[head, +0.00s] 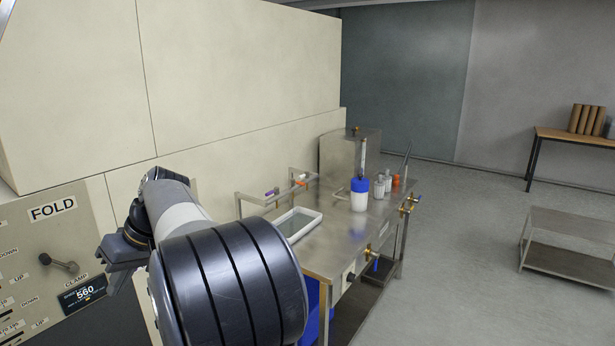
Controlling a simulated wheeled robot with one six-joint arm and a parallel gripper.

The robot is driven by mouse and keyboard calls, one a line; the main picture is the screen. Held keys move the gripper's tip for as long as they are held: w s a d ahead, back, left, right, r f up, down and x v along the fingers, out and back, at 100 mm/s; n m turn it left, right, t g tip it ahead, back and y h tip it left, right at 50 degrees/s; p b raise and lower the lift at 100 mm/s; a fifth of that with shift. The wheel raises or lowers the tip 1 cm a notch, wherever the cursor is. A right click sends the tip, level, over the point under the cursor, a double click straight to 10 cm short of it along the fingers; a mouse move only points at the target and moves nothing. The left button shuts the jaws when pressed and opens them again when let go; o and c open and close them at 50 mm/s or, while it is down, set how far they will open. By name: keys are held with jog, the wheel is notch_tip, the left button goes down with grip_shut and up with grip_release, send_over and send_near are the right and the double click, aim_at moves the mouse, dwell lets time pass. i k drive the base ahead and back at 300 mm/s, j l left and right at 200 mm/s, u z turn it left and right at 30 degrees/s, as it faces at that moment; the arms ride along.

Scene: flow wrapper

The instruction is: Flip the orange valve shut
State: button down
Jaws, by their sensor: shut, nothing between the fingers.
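A small orange valve handle (301,183) sits on a thin metal pipe frame at the back left of the steel bench. It is small, and whether it is open or shut cannot be told from here. My gripper (117,284) hangs at the left, in front of the beige machine and beside its FOLD panel. It is shut and empty, well to the left of the bench and apart from the orange handle. My own arm covers part of the view between them.
The steel bench (330,244) holds a white tray (298,224), a blue-and-white container (359,194) and small bottles. A purple handle (271,192) is left of the orange one. Brass valves and a blue handle (375,263) project from the bench's right side.

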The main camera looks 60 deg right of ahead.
aim_at(293, 182)
jog(key=i+l, duration=0.1)
jog(key=l, duration=1.75)
jog(key=i+l, duration=0.15)
jog(key=l, duration=1.7)
jog(key=i+l, duration=0.15)
jog(key=l, duration=0.75)
